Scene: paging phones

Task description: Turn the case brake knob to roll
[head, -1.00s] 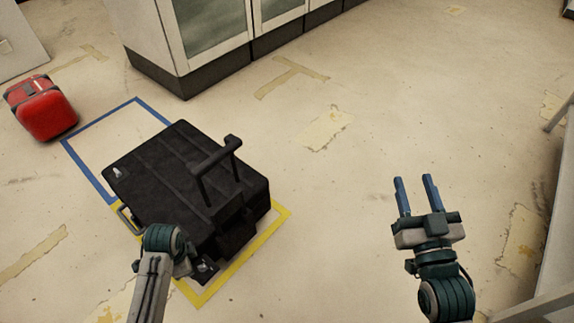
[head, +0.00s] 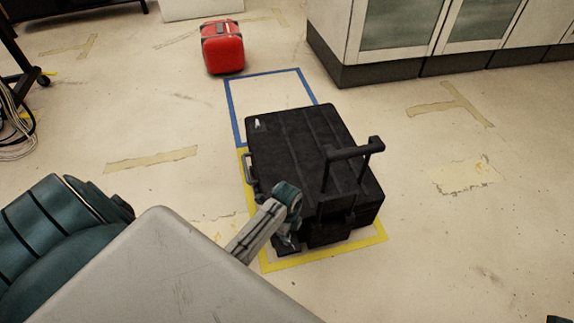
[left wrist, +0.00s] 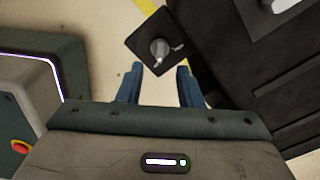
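The black case (head: 300,130) stands on the floor inside a yellow taped outline, its handle raised. In the left wrist view, the brake knob (left wrist: 159,50) is a small grey knob on a dark square plate (left wrist: 140,48) beside the case body (left wrist: 215,50). Small markings lie by the knob, too small to read surely. My left gripper (left wrist: 160,70) is open, its two blue fingers apart and empty, with the knob just beyond the gap between the tips. In the head view my left arm reaches to the case's near left corner and hides part of it. Only a dark sliver, perhaps of my right gripper, shows bottom right.
A blue taped outline (head: 233,110) lies behind the case, with a red case (head: 224,52) beyond it. Glass-fronted cabinets (head: 400,30) stand at the back right. A wheeled stand with cables (head: 15,115) is at the left. The floor right of the case is clear.

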